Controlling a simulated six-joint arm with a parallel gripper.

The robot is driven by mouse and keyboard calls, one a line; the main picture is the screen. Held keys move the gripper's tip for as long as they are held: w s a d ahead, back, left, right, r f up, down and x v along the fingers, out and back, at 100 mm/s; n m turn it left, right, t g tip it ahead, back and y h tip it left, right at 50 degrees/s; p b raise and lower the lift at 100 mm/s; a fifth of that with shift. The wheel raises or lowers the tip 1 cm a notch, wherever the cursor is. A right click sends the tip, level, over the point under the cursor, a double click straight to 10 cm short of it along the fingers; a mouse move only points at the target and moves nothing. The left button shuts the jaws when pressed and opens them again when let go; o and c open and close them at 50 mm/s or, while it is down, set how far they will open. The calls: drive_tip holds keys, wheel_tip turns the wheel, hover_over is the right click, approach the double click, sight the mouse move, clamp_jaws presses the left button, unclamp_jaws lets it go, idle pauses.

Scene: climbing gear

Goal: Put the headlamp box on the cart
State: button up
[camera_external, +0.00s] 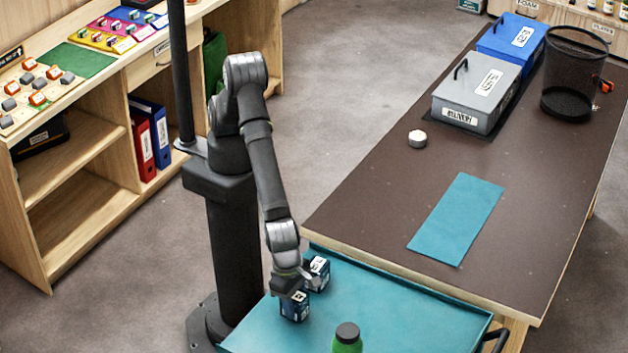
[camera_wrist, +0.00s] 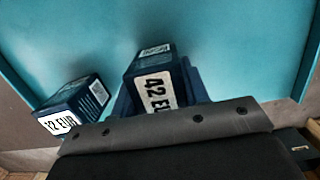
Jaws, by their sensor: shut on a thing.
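My gripper (camera_external: 291,284) points down over the teal cart (camera_external: 400,300) and is shut on a dark blue box (camera_external: 294,307). In the wrist view this box (camera_wrist: 158,85) sits at the middle and carries a 42 EUR label. Its smaller print is unreadable, so I cannot tell the product name. I cannot tell whether it touches the cart's surface or hangs just above. A second dark blue box (camera_external: 319,271) stands close by on the cart, behind and right of my gripper. It also shows at the left of the wrist view (camera_wrist: 77,103), labelled 12 EUR.
A green bottle with a black lid (camera_external: 347,339) stands at the cart's front. The brown table (camera_external: 375,205) adjoins the cart, with a teal mat (camera_external: 457,218), a white round thing (camera_external: 417,139), a grey box (camera_external: 477,92) and a mesh bin (camera_external: 572,75). The cart's right part is clear.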

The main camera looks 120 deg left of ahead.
drive_tip(key=shift+f, duration=0.2)
drive_tip(key=o, duration=1)
drive_tip(key=shift+f, duration=0.1)
drive_tip(key=r, duration=0.4)
drive_tip(key=s+r, duration=0.1)
drive_tip(key=r, duration=0.3)
drive_tip(key=s+r, duration=0.1)
drive_tip(key=r, duration=0.3)
drive_tip(key=shift+r, duration=0.15)
drive_tip(key=shift+w, duration=0.1)
